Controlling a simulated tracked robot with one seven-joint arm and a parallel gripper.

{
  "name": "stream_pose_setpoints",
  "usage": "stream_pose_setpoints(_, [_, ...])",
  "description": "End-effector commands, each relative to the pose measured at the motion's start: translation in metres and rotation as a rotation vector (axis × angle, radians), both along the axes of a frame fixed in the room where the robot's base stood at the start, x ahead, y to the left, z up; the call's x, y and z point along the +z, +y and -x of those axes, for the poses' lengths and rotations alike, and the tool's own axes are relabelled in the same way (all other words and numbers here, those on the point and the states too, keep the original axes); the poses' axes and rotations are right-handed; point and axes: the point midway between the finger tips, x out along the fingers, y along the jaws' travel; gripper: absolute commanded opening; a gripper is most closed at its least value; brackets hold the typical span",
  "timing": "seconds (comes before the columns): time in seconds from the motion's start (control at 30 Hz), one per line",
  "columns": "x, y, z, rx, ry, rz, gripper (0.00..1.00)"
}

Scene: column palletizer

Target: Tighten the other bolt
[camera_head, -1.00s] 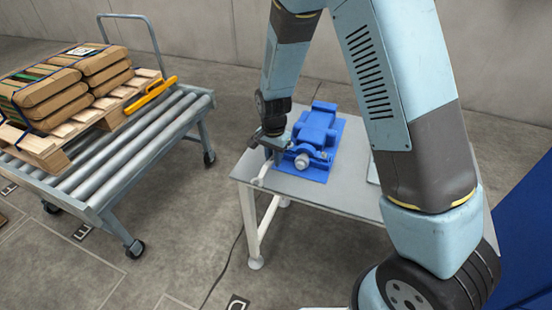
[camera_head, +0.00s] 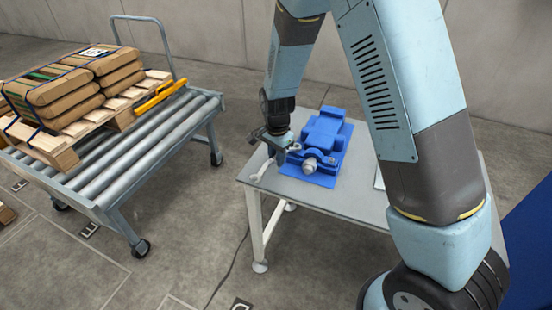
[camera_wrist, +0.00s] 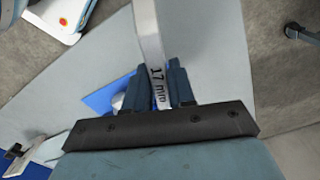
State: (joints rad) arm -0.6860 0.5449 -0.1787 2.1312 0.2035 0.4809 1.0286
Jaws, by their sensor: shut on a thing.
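A wrench marked "17 mm" (camera_wrist: 152,40) is clamped between the jaws of my gripper (camera_wrist: 160,88). Its pale handle runs up out of the wrist view, and its far end is out of that view. In the head view my gripper (camera_head: 277,141) is low at the left side of the blue machine (camera_head: 325,130), and the wrench (camera_head: 262,168) slants down-left towards the table edge. The machine sits on a blue plate and has a grey round end (camera_head: 309,165) at its front. I cannot make out the bolts, or whether the wrench touches one.
The grey table (camera_head: 350,198) has bare room in front of the machine. My arm hides part of the table's right side.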

Motion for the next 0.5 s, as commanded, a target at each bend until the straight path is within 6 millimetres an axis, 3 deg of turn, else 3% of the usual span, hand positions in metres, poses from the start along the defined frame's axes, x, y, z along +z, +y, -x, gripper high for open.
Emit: stream_pose_setpoints(0.5, [0.017, 0.001, 0.0, 0.002, -0.001, -0.001, 0.0])
